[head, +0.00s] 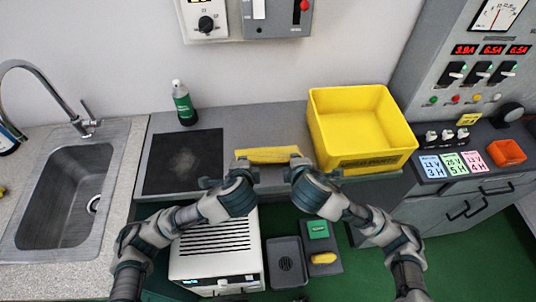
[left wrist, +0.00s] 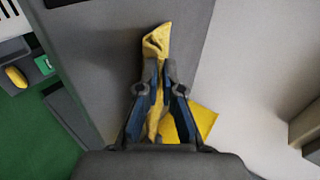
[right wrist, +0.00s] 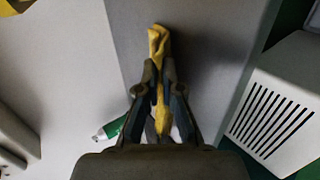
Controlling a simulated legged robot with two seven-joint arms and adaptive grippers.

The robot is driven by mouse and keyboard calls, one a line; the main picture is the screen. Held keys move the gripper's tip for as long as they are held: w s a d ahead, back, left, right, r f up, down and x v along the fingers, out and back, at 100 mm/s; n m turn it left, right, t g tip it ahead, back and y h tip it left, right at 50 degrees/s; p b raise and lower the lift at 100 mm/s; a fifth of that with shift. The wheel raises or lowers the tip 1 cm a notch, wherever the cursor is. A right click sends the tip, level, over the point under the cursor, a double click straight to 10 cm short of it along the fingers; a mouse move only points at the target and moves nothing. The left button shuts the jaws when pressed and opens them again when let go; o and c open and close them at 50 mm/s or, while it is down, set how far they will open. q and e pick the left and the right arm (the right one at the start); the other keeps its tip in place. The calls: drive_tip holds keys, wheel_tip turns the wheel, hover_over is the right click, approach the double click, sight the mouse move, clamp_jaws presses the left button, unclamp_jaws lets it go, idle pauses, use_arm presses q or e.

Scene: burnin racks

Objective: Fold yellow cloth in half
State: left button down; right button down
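The yellow cloth (head: 268,155) shows as a narrow horizontal strip above the grey counter in the head view, between my two grippers. My left gripper (head: 247,172) is at its left end and my right gripper (head: 297,169) at its right end. In the left wrist view, the fingers (left wrist: 156,74) are shut on the cloth (left wrist: 156,42), which sticks out past the tips. In the right wrist view, the fingers (right wrist: 159,74) are likewise shut on the cloth (right wrist: 158,42). I cannot tell whether its lower edge touches the counter.
A yellow bin (head: 362,161) stands right of the cloth. A black mat (head: 183,161) and a green bottle (head: 184,104) are to the left, beside the sink (head: 65,196). A white vented unit (head: 214,266) and grey trays (head: 286,263) lie below the counter's front edge.

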use_arm(q)
drive_tip(key=shift+s, duration=0.15)
use_arm(e)
drive_tip(key=shift+s+r, duration=0.1)
drive_tip(key=shift+s, duration=0.05)
use_arm(q)
drive_tip(key=c, duration=1)
unclamp_jaws()
drive_tip(key=shift+c, duration=0.2)
use_arm(e)
drive_tip(key=c, duration=1)
unclamp_jaws()
drive_tip(key=shift+c, duration=0.2)
use_arm(q)
drive_tip(key=s+r, duration=0.6)
drive_tip(key=r, duration=0.3)
use_arm(e)
drive_tip(key=s+r, duration=0.6)
drive_tip(key=r, duration=0.3)
use_arm(q)
drive_tip(key=shift+w, duration=0.1)
use_arm(e)
drive_tip(key=shift+w, duration=0.1)
